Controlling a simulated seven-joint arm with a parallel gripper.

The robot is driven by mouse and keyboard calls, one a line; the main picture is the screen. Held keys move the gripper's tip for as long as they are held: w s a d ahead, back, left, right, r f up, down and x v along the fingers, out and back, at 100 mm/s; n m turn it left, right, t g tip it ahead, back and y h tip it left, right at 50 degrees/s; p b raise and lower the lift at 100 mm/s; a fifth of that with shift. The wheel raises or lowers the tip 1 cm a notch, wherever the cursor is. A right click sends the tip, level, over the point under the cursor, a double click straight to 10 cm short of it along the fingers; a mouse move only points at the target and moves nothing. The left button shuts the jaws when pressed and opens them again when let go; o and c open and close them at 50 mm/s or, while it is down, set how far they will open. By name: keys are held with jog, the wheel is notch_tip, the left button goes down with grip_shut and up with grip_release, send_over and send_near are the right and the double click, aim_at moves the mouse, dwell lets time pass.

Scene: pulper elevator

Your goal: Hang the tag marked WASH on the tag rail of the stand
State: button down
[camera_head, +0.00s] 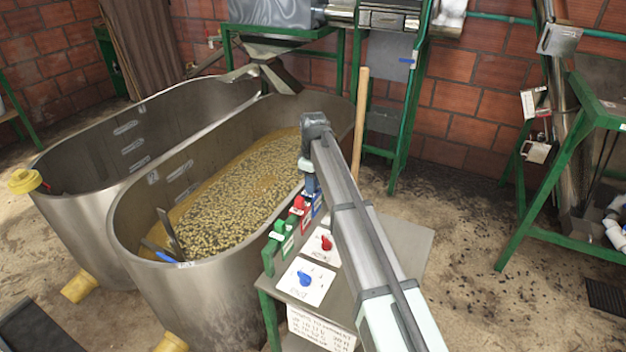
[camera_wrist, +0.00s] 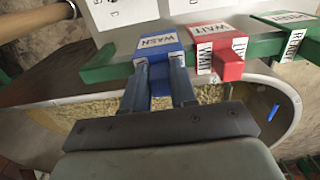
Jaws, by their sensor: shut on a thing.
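The blue tag marked WASH (camera_wrist: 157,43) is at the green tag rail (camera_wrist: 112,71) in the wrist view, left of the red WAIT tag (camera_wrist: 213,37). My gripper (camera_wrist: 159,78) has its two fingers shut on the lower part of the blue tag. The tag appears to overlap the rail; I cannot tell whether its weight rests on it. In the head view my gripper (camera_head: 311,184) is above the stand's left edge, with a bit of blue tag (camera_head: 318,204) beside the red tag (camera_head: 299,207). My arm hides part of the stand.
Cards with a red knob (camera_head: 326,243) and a blue knob (camera_head: 305,279) lie on the stand top (camera_head: 408,241). A steel tank (camera_head: 133,227) of beans is close on the left. A wooden pole (camera_head: 360,120) rises behind.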

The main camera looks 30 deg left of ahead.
jog(key=shift+f, duration=0.2)
jog(key=c, duration=0.8)
grip_release()
